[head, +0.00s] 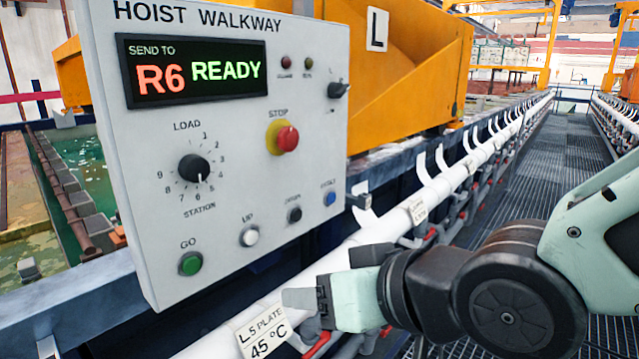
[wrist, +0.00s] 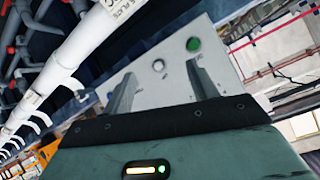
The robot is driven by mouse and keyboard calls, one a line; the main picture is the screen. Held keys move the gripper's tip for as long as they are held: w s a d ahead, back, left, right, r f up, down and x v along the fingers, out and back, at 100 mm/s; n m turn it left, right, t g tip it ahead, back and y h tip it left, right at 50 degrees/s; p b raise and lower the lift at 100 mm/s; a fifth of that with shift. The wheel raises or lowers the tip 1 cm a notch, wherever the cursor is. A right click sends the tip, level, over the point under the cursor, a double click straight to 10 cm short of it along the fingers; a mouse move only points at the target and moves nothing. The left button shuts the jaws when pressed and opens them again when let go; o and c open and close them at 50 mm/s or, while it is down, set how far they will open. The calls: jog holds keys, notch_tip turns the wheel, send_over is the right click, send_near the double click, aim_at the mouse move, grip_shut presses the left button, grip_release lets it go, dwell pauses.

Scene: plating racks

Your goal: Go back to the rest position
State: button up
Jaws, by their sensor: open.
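The grey control panel (head: 225,120) fills the left of the head view. Its display (head: 195,70) reads "SEND TO R6 READY". The black station knob (head: 194,168) points toward 6. Below it is the green GO button (head: 190,263), with a white button (head: 249,236) to its right. My gripper (head: 298,298) is below the panel's lower right part, in front of the white pipe, apart from the buttons. In the wrist view my gripper (wrist: 162,80) has its two fingers apart with nothing between them; the panel (wrist: 175,65) lies beyond, with its green button (wrist: 194,44).
A white pipe (head: 440,190) with hooks runs along the walkway edge, bearing a "45 °C" tag (head: 262,333). The red stop button (head: 287,138) sticks out from the panel. The grated walkway (head: 550,165) is clear further back. An orange hoist body (head: 410,80) stands behind the panel.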

jog(key=s+d+f+n+g+h, duration=0.1)
jog(key=s+d+f+g+h, duration=0.3)
jog(key=d, duration=0.3)
jog(key=s+d+f+n+g+h, duration=0.1)
jog(key=s+d+f+g+h, duration=0.2)
jog(key=s+d, duration=0.4)
jog(key=shift+f+g+h, duration=0.4)
jog(key=shift+f+g, duration=0.1)
jog(key=shift+f, duration=0.1)
dwell(0.6)
grip_shut()
dwell(1.6)
